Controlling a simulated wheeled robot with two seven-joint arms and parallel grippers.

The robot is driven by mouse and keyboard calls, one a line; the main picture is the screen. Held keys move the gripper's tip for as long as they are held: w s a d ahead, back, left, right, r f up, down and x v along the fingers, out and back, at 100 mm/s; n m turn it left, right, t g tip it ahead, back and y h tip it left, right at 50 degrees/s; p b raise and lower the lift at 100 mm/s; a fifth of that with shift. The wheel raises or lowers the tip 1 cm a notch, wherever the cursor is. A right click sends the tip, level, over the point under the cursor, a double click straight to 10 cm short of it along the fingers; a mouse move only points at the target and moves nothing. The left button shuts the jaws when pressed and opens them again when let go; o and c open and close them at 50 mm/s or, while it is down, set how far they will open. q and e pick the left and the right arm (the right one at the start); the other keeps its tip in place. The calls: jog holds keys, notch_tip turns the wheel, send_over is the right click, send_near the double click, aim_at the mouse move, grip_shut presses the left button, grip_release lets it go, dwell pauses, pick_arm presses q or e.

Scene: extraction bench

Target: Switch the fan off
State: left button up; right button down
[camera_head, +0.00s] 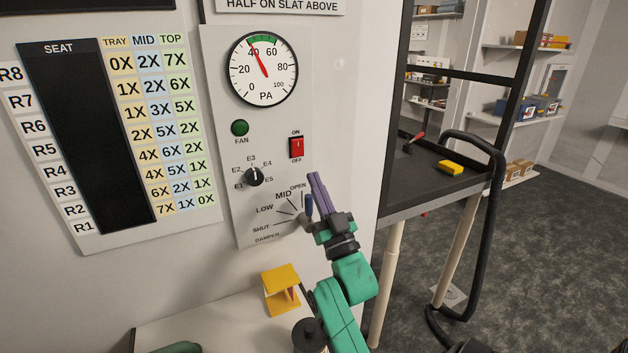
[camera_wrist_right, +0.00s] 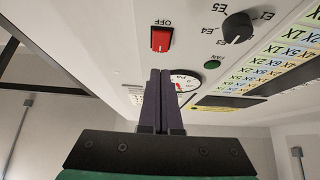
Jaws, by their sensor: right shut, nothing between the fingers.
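The fan switch is a red rocker (camera_head: 296,148) on the grey panel, with ON above it and OFF below; which way it is tipped I cannot tell. It also shows in the right wrist view (camera_wrist_right: 161,39), beyond the fingertips. A dark green FAN lamp (camera_head: 240,128) sits to its left. My right gripper (camera_head: 314,177) is shut and empty, its purple fingers pointing up, just below and right of the switch and apart from it in the picture. In the wrist view its fingertips (camera_wrist_right: 160,71) lie close to the switch. My left gripper is out of view.
A round PA gauge (camera_head: 262,69) reads just above 40. Below the lamp is a black selector knob (camera_head: 254,177).

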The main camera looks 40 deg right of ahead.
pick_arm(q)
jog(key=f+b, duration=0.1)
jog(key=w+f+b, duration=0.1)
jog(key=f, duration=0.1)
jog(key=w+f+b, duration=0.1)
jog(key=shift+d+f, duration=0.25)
pick_arm(e)
notch_tip(320, 180, down, 7)
jog(key=s, duration=0.2)
jog(key=shift+s+a+r, duration=0.15)
jog(key=shift+a, duration=0.2)
jog(key=shift+s+a, duration=0.1)
